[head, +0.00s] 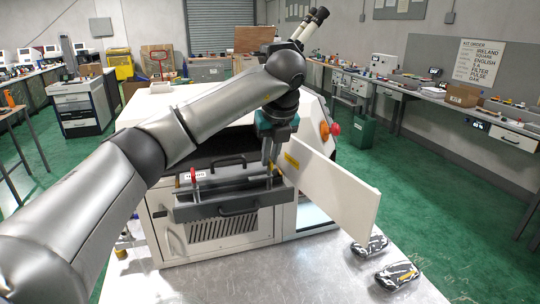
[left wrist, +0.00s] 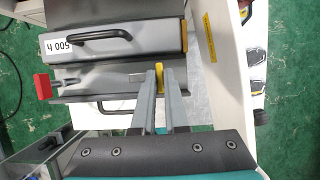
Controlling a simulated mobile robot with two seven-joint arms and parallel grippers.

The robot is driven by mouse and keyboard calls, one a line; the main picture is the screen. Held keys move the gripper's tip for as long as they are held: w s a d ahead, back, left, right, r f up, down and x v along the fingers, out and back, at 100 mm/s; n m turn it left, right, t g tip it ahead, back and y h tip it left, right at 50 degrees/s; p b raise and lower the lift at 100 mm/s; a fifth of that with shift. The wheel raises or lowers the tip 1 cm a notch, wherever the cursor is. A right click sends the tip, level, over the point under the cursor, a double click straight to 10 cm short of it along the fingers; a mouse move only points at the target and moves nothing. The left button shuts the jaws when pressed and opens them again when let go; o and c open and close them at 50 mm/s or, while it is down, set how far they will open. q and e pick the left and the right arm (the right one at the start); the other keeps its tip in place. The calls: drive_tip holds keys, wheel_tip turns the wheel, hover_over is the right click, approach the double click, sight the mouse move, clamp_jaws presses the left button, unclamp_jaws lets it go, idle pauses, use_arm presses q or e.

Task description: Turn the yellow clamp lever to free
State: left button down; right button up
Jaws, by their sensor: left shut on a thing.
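The yellow clamp lever (left wrist: 161,77) stands at the right end of a grey machine part, upright in the left wrist view. My left gripper (left wrist: 159,82) is shut on it, with a finger on each side of the lever. In the head view my left gripper (head: 270,164) reaches down to the right front of the machine, and its fingers mostly hide the lever. The grey clamp body (head: 225,197) has a black handle on its front. My right gripper is not in view.
The white machine's door (head: 335,183) stands open just right of my gripper. Two black-and-silver packages (head: 397,275) lie on the metal table at the front right. A red block (left wrist: 43,86) is at the clamp's left end. A red button (head: 334,129) is on the machine's right side.

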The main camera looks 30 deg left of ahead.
use_arm(q)
drive_tip(key=c, duration=0.9)
unclamp_jaws()
drive_tip(key=shift+c, duration=0.2)
drive_tip(key=p+v, duration=0.2)
drive_tip(key=v, duration=1.3)
drive_tip(key=shift+s+d+r, duration=0.1)
